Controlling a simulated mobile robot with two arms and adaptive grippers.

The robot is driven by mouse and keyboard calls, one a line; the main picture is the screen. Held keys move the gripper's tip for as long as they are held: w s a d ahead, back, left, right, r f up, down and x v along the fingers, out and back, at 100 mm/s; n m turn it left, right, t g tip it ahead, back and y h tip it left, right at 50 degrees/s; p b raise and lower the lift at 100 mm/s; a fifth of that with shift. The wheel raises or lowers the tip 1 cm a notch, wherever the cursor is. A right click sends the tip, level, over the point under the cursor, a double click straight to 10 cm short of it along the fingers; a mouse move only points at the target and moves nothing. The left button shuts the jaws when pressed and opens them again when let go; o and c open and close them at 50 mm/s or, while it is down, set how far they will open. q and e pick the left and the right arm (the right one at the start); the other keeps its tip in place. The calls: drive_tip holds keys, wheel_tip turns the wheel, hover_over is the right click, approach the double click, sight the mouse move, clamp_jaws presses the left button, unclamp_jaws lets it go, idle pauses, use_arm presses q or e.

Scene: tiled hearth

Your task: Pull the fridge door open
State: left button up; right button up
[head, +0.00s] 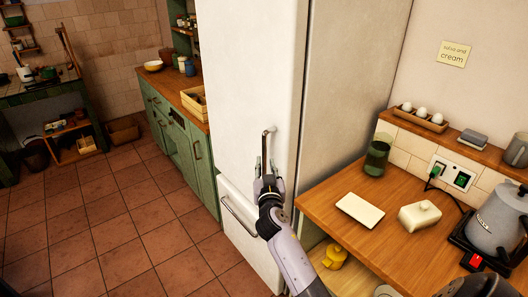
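The tall white fridge (245,75) stands in the middle of the head view, and its upper door looks closed against the body. A vertical bar handle (268,141) is on the door near its right edge. A second, slanted handle (238,216) is on the lower door. My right gripper (266,168) is at the lower part of the upper handle, with one finger on each side of the bar. The fingers look apart, with a gap to the bar. The gripper body hides the handle's lower end. My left gripper is not in view.
A wooden counter (318,206) at the right holds a white tray (360,210), a butter dish (420,215), a green jar (377,157) and a kettle (497,218). Green cabinets (172,138) stand left of the fridge. The tiled floor (130,225) in front is clear.

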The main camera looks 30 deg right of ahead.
sight(265, 156)
drive_tip(key=x, duration=0.6)
drive_tip(key=shift+w+d, duration=0.15)
drive_tip(key=shift+w, duration=0.1)
drive_tip(key=shift+c, duration=0.3)
clamp_jaws()
